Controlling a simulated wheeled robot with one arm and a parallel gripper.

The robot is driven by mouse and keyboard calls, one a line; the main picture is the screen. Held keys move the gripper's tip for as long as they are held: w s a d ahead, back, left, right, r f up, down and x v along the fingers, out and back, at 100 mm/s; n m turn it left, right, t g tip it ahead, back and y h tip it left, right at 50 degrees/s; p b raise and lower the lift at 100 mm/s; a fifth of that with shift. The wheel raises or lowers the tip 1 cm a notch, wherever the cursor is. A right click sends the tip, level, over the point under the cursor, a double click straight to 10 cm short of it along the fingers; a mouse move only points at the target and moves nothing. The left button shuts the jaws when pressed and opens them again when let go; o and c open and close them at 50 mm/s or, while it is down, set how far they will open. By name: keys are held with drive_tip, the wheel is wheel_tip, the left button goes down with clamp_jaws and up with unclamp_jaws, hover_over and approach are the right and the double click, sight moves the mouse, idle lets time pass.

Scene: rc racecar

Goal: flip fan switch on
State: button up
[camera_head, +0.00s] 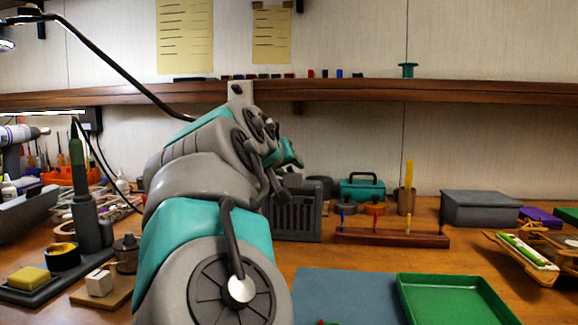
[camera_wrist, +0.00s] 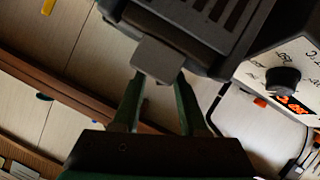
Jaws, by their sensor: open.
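A dark grey slatted box (camera_head: 297,215), which looks like the fan, stands on the bench behind my arm, partly hidden by it. In the wrist view, a dark slatted housing (camera_wrist: 222,14) fills the top, close to my gripper. A lighter grey block (camera_wrist: 157,59) sticks out from its lower edge; it may be the switch, but I cannot tell its position. My gripper (camera_wrist: 160,82) is open, with its two green fingers apart and their tips near this block. Contact cannot be told.
A white panel with a black knob (camera_wrist: 283,80) and red display is close on the right of the wrist view. A wooden shelf (camera_head: 450,92) runs above the bench. A teal toolbox (camera_head: 362,190), a wooden peg rack (camera_head: 390,238) and a green tray (camera_head: 455,300) lie to the right.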

drive_tip(key=shift+w+d+f, duration=0.15)
drive_tip(key=shift+w, duration=0.3)
clamp_jaws()
idle(0.3)
